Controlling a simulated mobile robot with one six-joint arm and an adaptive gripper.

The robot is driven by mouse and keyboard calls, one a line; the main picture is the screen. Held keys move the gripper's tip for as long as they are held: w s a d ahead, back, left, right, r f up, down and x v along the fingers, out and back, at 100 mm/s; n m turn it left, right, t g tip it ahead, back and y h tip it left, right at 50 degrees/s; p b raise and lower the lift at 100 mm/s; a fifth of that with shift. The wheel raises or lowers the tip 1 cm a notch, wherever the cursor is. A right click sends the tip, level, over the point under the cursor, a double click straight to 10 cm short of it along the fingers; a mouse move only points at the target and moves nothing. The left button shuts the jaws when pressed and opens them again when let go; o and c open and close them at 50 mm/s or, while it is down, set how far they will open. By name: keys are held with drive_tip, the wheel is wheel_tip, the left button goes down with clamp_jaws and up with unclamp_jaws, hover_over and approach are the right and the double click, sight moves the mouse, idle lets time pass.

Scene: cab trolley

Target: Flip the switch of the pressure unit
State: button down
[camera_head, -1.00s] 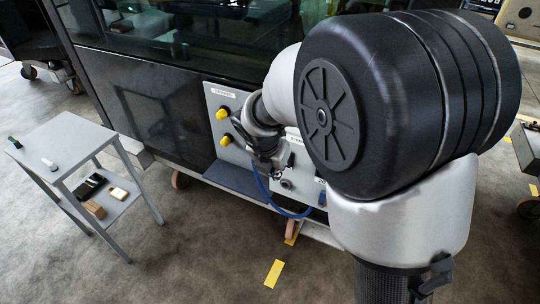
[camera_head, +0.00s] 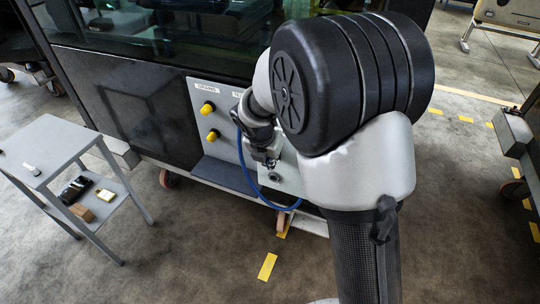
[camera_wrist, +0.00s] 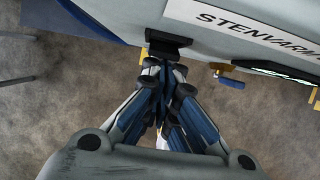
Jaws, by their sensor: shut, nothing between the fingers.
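The grey unit with a label beginning "STENVARM" (camera_wrist: 215,48) fills the top of the wrist view. In the head view a light grey box (camera_head: 291,183), probably this unit, sits low on the trolley's side, partly hidden by my arm. A black block (camera_wrist: 168,42), possibly the switch, sticks out of the unit's edge in the wrist view. My gripper (camera_wrist: 164,72) is shut and empty, its tips just below that block; I cannot tell whether they touch it. In the head view my gripper (camera_head: 270,163) is in front of the box, its tips hard to see.
A panel (camera_head: 222,120) with yellow knobs (camera_head: 208,108) is left of my gripper. A blue hose (camera_head: 252,180) loops below. A blue-and-yellow part (camera_wrist: 229,76) lies right of my fingers. A small grey table (camera_head: 45,145) with small items stands left; the floor between is clear.

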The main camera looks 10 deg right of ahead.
drive_tip(key=shift+r, duration=0.1)
drive_tip(key=shift+r, duration=0.1)
drive_tip(key=shift+r+p, duration=0.7)
drive_tip(key=shift+p, duration=0.15)
